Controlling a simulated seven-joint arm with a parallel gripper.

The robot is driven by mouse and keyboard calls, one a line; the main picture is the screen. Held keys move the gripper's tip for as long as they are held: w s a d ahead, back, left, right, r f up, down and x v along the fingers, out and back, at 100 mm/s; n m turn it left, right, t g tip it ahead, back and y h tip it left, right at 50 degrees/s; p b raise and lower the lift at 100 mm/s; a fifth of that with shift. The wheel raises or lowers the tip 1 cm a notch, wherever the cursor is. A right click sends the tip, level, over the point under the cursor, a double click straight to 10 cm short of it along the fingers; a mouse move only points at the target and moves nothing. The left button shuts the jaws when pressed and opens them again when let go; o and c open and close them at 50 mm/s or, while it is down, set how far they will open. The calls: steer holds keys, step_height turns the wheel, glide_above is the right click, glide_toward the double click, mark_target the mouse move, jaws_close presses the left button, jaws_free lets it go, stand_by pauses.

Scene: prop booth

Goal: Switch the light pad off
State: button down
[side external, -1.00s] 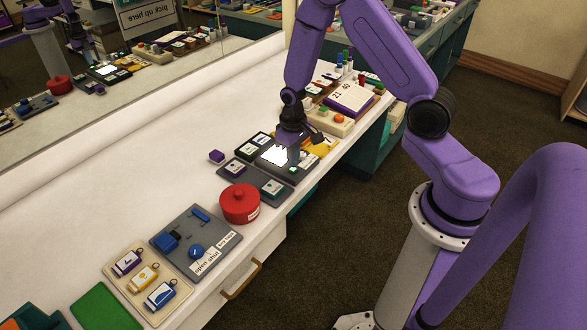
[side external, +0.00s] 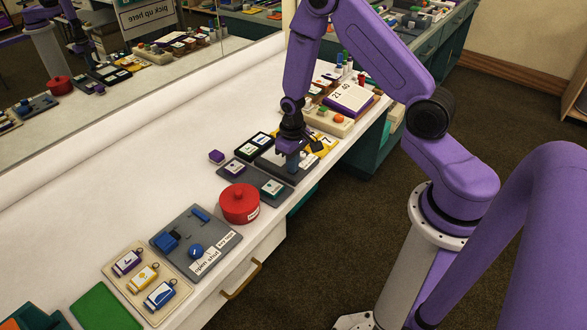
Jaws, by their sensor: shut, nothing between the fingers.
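The light pad (side external: 270,163) is a dark grey plate on the white bench, in the middle of the side external view. Its panel is dark and unlit. My gripper (side external: 292,166) is shut and empty, pointing down over the pad's right part. Its fingertips are at the spot of the pad's small green button, which they hide. I cannot tell whether they touch it.
A red lidded pot (side external: 240,204) and a grey tray of cards (side external: 252,180) stand in front of the pad. A yellow tray (side external: 322,142) and a calendar (side external: 350,98) stand behind.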

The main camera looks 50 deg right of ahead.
steer(key=shift+f, duration=0.25)
steer(key=shift+r, duration=3.05)
steer(key=s+a+r+n, duration=0.9)
steer(key=s+a+r, duration=0.3)
steer(key=s+r, duration=0.3)
steer(key=s+d+r+n, duration=0.1)
steer(key=s+r+n, duration=0.2)
steer(key=s, duration=0.7)
steer(key=shift+s+n, duration=0.3)
steer(key=shift+s, duration=0.05)
steer(key=shift+d, duration=0.1)
